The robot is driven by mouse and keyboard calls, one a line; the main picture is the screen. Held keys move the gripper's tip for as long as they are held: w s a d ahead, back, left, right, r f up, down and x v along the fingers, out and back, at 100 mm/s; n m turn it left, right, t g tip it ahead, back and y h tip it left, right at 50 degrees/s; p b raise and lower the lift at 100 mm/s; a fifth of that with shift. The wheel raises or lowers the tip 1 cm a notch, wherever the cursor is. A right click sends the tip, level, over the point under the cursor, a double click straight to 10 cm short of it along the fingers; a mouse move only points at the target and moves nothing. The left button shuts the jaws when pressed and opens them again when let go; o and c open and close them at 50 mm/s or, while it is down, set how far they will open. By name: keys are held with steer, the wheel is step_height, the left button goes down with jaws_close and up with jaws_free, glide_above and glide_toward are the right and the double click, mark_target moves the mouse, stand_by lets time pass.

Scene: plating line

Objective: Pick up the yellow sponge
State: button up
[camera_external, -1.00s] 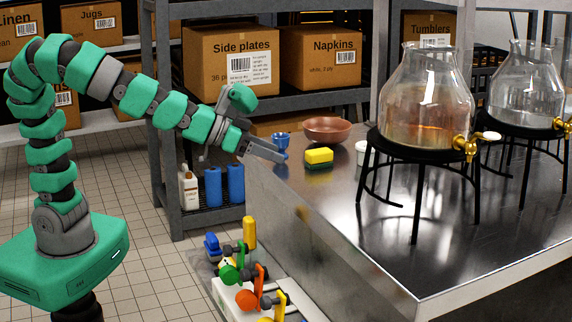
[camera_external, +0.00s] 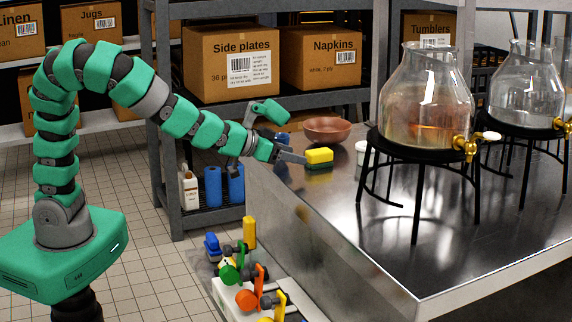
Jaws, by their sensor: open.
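The yellow sponge (camera_external: 319,155) lies on the metal counter (camera_external: 330,215) near its left end. It has a dark green layer underneath. My gripper (camera_external: 298,158) is at the sponge's left side, with its fingertips pointing right at it. The jaws are open. In this view I cannot tell whether a fingertip touches the sponge or overlaps it only in the picture.
A brown bowl (camera_external: 327,129) stands just behind the sponge. A blue object (camera_external: 283,138) is partly hidden behind my arm. A white cup (camera_external: 362,152) and a glass dispenser (camera_external: 425,100) on a black stand are to the right. The counter's front is clear.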

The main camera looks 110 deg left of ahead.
mark_target(307, 155)
steer(key=shift+b+x, duration=0.75)
steer(key=shift+x, duration=2)
steer(key=shift+w+a, duration=0.4)
steer(key=shift+a, duration=0.15)
steer(key=c, duration=1)
steer(key=shift+c, duration=0.2)
steer(key=shift+r, duration=0.1)
